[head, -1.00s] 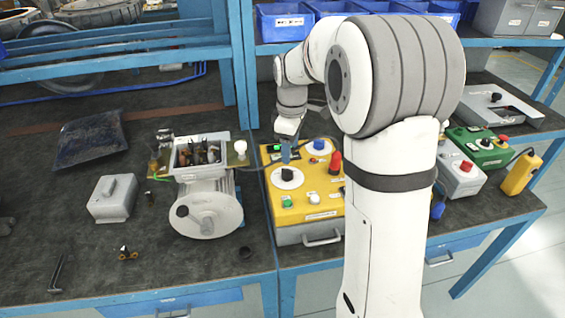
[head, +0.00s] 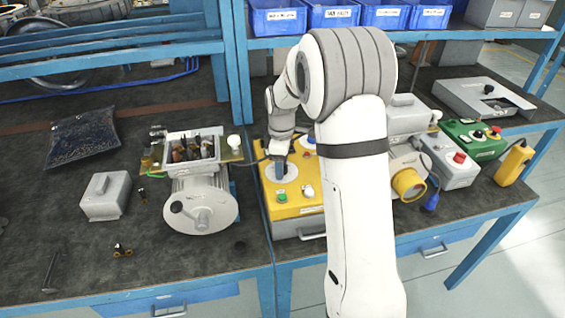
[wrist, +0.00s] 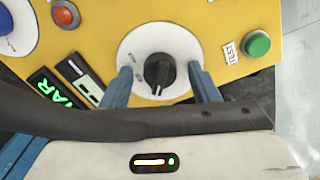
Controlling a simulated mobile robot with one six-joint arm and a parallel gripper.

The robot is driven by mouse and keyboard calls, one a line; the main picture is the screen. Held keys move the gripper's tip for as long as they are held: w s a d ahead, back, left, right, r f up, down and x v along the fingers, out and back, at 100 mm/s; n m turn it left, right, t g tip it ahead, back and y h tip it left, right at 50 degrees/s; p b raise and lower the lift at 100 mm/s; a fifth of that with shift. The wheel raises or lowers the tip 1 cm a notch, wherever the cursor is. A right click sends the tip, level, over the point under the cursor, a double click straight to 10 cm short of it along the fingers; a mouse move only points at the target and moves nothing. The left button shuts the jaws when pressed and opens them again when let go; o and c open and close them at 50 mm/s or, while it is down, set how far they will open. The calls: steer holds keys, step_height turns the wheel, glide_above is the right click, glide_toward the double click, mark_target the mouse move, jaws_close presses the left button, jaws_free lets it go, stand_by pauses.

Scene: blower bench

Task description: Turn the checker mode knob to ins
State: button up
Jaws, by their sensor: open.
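The yellow checker box (head: 268,203) stands on the bench, partly hidden behind my arm in the head view. Its black mode knob (wrist: 160,71) sits on a white round dial (wrist: 190,44) in the wrist view, with its ridge running roughly up and down the picture. The dial's lettering is too small to read. My gripper (wrist: 163,85) is open, with one blue finger on each side of the knob and gaps visible between. In the head view my gripper (head: 281,165) is over the dial and hides the knob.
In the wrist view a green button (wrist: 257,44), an orange-red button (wrist: 65,14) and a lit green display (wrist: 55,95) are near the dial. A motor (head: 200,205) stands left of the box. A yellow-ringed device (head: 408,185) is to the right.

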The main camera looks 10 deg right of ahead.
steer(key=shift+c, duration=0.3)
steer(key=c, duration=0.9)
steer(key=shift+m, duration=0.3)
steer(key=m, duration=0.9)
steer(key=shift+r+b, duration=0.1)
steer(key=shift+b, duration=0.3)
steer(key=shift+m, duration=0.3)
steer(key=o, duration=1)
steer(key=shift+c, duration=0.2)
